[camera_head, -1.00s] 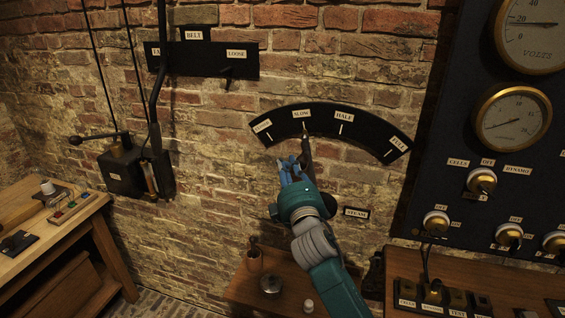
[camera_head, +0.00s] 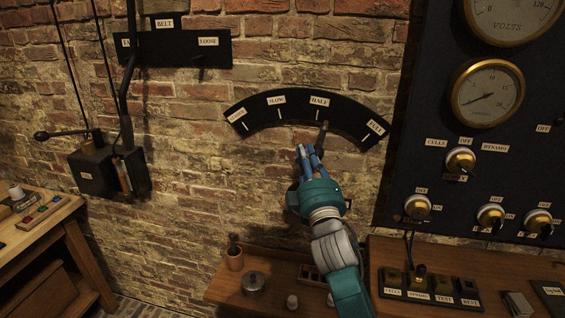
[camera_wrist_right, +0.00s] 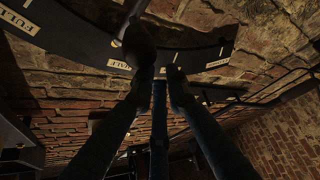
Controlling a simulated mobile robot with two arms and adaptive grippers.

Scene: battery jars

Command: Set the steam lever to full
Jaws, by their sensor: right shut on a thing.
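The steam lever (camera_head: 323,130) is a dark handle whose tip lies on the curved black scale plate (camera_head: 265,115). Its tip is just past the HALF label (camera_head: 319,101), on the side of the FULL label (camera_head: 375,127). My right gripper (camera_head: 308,150) is shut on the lever below the plate and hides most of its lower part. My left gripper is not in view.
A dark panel with gauges (camera_head: 487,97) and brass knobs (camera_head: 460,160) stands at the right. A wooden bench (camera_head: 225,290) with a small pot (camera_head: 235,258) and labelled switches lies below. The belt plate (camera_head: 175,50) is at upper left.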

